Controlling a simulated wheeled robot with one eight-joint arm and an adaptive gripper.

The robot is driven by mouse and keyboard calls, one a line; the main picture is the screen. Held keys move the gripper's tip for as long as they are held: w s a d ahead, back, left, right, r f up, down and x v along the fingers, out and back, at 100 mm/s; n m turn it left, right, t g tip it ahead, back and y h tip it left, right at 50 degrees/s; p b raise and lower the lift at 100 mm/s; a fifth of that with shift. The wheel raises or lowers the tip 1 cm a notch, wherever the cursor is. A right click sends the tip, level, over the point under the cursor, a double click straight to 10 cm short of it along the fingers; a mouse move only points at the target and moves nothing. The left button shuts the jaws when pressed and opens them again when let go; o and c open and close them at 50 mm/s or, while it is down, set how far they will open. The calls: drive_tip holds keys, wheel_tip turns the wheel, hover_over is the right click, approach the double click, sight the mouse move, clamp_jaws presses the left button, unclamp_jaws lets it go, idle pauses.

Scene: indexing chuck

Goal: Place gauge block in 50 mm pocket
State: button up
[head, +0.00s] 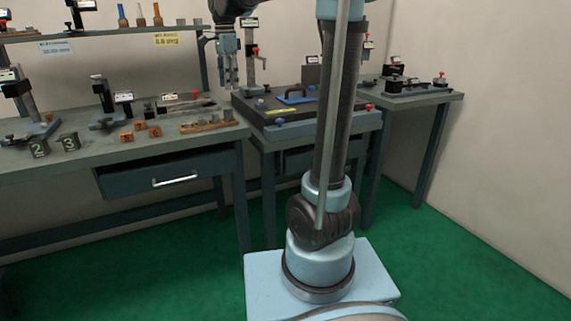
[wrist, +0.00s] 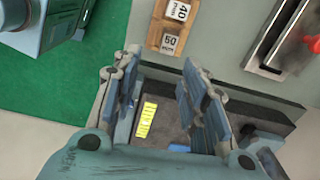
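The wooden rack (head: 207,124) lies near the right front corner of the left bench. My gripper (head: 229,88) hangs above the left part of the right-hand table. In the wrist view, my gripper (wrist: 160,95) has its fingers wide apart, with nothing held between them. I cannot pick out the gauge block for sure in either view.
A dark plate (head: 262,105) with a yellow label (wrist: 147,118) lies below my gripper. A long metal fixture (wrist: 278,38) with a red knob is right of the rack. Copper blocks (head: 140,127) and numbered dark pots (head: 39,147) stand on the left bench. A gauge stand (head: 251,55) is close by.

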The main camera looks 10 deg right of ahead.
drive_tip(key=s+d+f+n, duration=0.4)
drive_tip(key=s+d, duration=0.4)
drive_tip(key=s+d+f+n+t, duration=0.1)
drive_tip(key=s+d+f+n, duration=0.4)
drive_tip(key=s+f, duration=0.6)
drive_tip(key=s+d+f+n+t, duration=0.1)
drive_tip(key=s+d+f+n, duration=0.4)
drive_tip(key=s+f, duration=0.7)
drive_tip(key=shift+d+f, duration=0.6)
drive_tip(key=shift+d, duration=0.5)
